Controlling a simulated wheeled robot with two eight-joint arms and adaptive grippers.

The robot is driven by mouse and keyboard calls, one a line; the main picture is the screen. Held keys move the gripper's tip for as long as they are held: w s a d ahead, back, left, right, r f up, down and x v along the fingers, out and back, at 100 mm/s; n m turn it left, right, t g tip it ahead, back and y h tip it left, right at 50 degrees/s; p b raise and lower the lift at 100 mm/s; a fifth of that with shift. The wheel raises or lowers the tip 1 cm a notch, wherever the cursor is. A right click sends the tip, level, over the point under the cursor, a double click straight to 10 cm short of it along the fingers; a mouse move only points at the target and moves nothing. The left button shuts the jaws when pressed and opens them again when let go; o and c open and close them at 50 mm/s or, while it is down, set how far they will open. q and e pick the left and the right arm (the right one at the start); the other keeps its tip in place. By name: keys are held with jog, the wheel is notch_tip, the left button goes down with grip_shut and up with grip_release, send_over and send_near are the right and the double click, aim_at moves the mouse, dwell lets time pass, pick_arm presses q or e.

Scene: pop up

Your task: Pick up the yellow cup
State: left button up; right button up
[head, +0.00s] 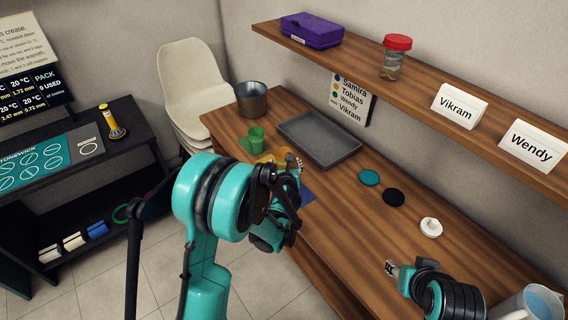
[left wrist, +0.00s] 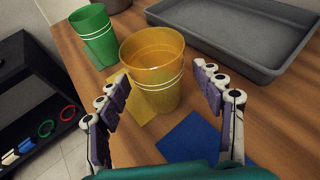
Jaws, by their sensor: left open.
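The yellow cup (left wrist: 152,62) stands upright on a yellow mat (left wrist: 124,105) in the left wrist view. My left gripper (left wrist: 161,82) is open, with one finger on each side of the cup's near part; I cannot tell whether either touches it. In the head view my left gripper (head: 291,164) partly hides the yellow cup (head: 283,153). A green cup (head: 257,136) stands just beyond, at the left; it also shows in the left wrist view (left wrist: 96,38). My right gripper (head: 392,268) is over the table's near right; its finger opening is unclear.
A grey tray (head: 320,142) lies behind the cups, and a metal pot (head: 252,98) stands at the far left. A blue mat (left wrist: 192,140) lies right of the yellow cup. Teal (head: 369,178) and black (head: 394,197) discs and a white lidlike piece (head: 431,227) lie farther right.

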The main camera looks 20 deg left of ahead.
pick_arm(q)
jog(key=b+x, duration=0.1)
jog(key=x, duration=0.4)
jog(key=shift+a+f+b, duration=0.1)
jog(key=shift+b, duration=0.25)
jog(key=c, duration=1.4)
